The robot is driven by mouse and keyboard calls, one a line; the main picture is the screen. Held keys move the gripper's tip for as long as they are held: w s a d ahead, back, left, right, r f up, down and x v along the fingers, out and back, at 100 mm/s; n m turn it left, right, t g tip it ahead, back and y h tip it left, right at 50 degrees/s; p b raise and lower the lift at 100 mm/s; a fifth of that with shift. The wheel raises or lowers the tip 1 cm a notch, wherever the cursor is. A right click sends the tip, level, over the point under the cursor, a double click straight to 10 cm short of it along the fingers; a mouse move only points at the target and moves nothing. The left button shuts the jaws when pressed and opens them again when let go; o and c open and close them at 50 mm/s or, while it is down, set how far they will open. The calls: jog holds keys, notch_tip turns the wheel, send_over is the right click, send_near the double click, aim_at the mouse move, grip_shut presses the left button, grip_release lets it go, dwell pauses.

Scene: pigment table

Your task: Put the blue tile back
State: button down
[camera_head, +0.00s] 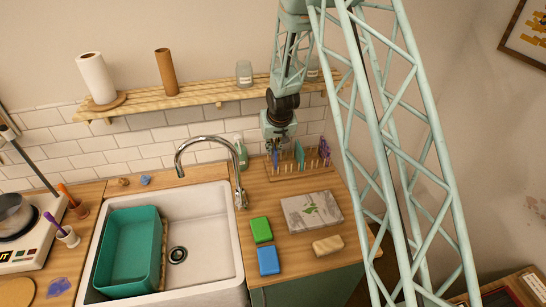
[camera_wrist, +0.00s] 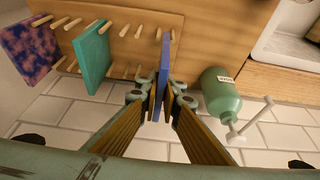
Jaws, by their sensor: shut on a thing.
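My gripper (camera_head: 279,140) is above the left part of a wooden peg rack (camera_head: 286,176) at the back of the counter. It is shut on the blue tile (camera_wrist: 163,72), which shows nearly edge-on between the fingertips (camera_wrist: 160,95) in the wrist view. The blue tile (camera_head: 275,158) hangs upright from the gripper in the head view. Its far edge is among or just over the pegs; I cannot tell whether it touches the rack. A teal tile (camera_wrist: 92,58) and a marbled purple-pink tile (camera_wrist: 30,48) stand in other slots of the rack.
A green bottle (camera_wrist: 221,92) stands close beside the rack, near the gripper. The tap (camera_head: 239,165) and sink (camera_head: 206,222) are left of it. In front lie a grey leaf-patterned slab (camera_head: 312,211), a green block (camera_head: 261,230) and a blue block (camera_head: 269,261). A shelf (camera_head: 200,99) is above.

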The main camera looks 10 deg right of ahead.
aim_at(273, 155)
jog(key=shift+f, duration=0.1)
dwell(0.3)
jog(key=shift+f+b, duration=1.45)
jog(key=shift+b, duration=0.1)
jog(key=shift+w+f, duration=0.2)
jog(key=shift+f, duration=0.15)
jog(key=shift+f, duration=0.15)
jog(key=c, duration=2.8)
grip_release()
jog(key=shift+v, duration=0.75)
jog(key=shift+p+v, duration=2.85)
jog(key=shift+v, duration=2.55)
